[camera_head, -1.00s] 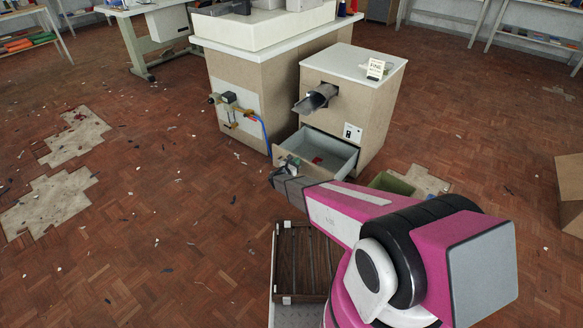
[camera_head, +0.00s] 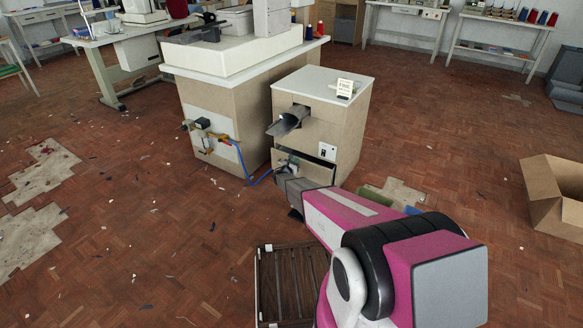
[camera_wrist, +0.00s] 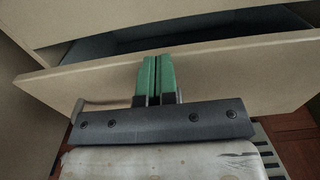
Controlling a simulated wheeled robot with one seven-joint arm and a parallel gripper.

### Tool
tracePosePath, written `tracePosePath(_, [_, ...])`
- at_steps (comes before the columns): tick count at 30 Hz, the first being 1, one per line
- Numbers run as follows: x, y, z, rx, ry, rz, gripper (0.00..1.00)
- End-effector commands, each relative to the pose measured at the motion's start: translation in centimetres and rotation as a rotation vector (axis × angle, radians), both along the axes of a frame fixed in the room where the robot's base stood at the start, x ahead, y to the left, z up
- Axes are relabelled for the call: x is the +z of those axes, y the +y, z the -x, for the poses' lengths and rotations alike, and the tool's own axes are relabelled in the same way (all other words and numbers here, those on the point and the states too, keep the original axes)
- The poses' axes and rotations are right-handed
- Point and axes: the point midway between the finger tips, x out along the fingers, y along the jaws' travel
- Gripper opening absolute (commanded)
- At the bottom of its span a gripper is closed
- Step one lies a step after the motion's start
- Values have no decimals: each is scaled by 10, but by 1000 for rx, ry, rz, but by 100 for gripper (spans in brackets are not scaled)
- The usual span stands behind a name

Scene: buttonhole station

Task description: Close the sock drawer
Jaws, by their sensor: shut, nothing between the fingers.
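The sock drawer (camera_head: 318,174) is low in the small beige cabinet (camera_head: 342,118), under a grey metal chute (camera_head: 288,122). It stands partly open. In the wrist view the drawer front (camera_wrist: 225,68) crosses the picture, with a dark strip of the grey interior (camera_wrist: 200,36) showing behind its top edge. My gripper (camera_head: 284,168) is at the drawer front. In the wrist view its green fingers (camera_wrist: 156,76) are together and empty, with their tips against or very close to the front panel near its top edge. Exact contact is hard to tell.
A larger sewing station (camera_head: 225,120) stands left of the cabinet, with a blue hose (camera_head: 262,180) beside the drawer. A wooden slatted tray (camera_head: 290,280) is near me. An open cardboard box (camera_head: 555,190) sits at the right. The floor left is mostly clear, with scraps.

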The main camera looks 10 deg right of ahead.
Motion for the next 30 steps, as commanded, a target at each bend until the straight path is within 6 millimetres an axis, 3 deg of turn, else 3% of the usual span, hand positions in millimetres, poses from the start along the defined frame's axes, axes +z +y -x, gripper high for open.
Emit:
tracePosePath(6, [0, -7, -9, -1, 0, 0, 0])
tracePosePath(20, [0, -6, -8, 0, 0, 0, 0])
tracePosePath(26, [0, 6, 5, 0, 1, 0, 0])
tracePosePath(30, [0, 22, 24, -4, 1, -1, 0])
